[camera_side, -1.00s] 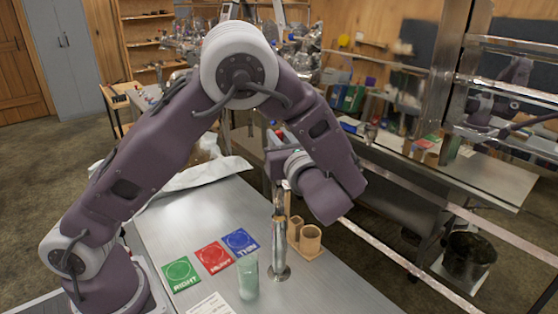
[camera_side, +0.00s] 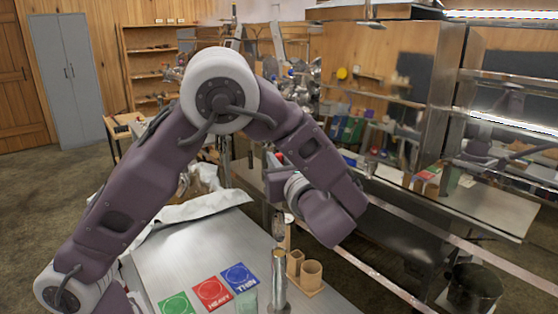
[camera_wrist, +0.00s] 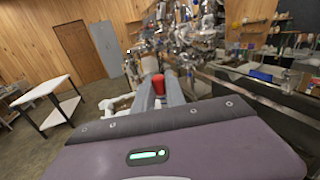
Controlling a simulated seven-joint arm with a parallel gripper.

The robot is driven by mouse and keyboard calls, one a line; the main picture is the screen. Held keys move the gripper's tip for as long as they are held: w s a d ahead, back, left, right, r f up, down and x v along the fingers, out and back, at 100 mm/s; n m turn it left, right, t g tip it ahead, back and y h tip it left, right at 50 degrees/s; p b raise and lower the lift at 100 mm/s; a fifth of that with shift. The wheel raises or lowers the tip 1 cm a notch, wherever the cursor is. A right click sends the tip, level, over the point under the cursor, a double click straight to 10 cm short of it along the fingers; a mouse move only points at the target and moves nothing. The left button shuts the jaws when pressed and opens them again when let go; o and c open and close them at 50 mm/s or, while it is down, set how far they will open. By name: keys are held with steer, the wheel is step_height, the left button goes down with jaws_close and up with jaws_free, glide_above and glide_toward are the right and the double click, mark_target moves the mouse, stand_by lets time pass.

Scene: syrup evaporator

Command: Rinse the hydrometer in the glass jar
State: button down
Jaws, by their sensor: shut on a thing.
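My gripper (camera_wrist: 158,92) points forward in the wrist view, its two grey fingers closed on a red-topped thing (camera_wrist: 158,82), which I take to be the hydrometer. The pale green, see-through glass jar (camera_side: 248,299) stands left of the cylinder, cut off by the bottom edge of the view. My gripper is apart from the jar.
Green (camera_side: 176,304), red (camera_side: 210,293) and blue (camera_side: 239,276) cards lie left of the jar. A wooden holder with round cups (camera_side: 310,275) stands right of the cylinder. A crumpled white cloth (camera_side: 190,208) lies at the back of the table (camera_side: 200,245).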

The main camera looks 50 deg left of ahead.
steer(key=shift+s+f, duration=0.1)
steer(key=s+f+n+g+y, duration=0.1)
steer(key=s+f+n+g, duration=0.5)
steer(key=s, duration=0.5)
step_height(320, 180, down, 18)
steer(key=m+g, duration=0.1)
steer(key=shift+d, duration=0.35)
stand_by(0.5)
steer(key=shift+w+r, duration=0.1)
steer(key=shift+r, duration=0.1)
steer(key=shift+f, duration=0.15)
stand_by(0.7)
steer(key=shift+r, duration=0.5)
steer(key=shift+f, duration=0.1)
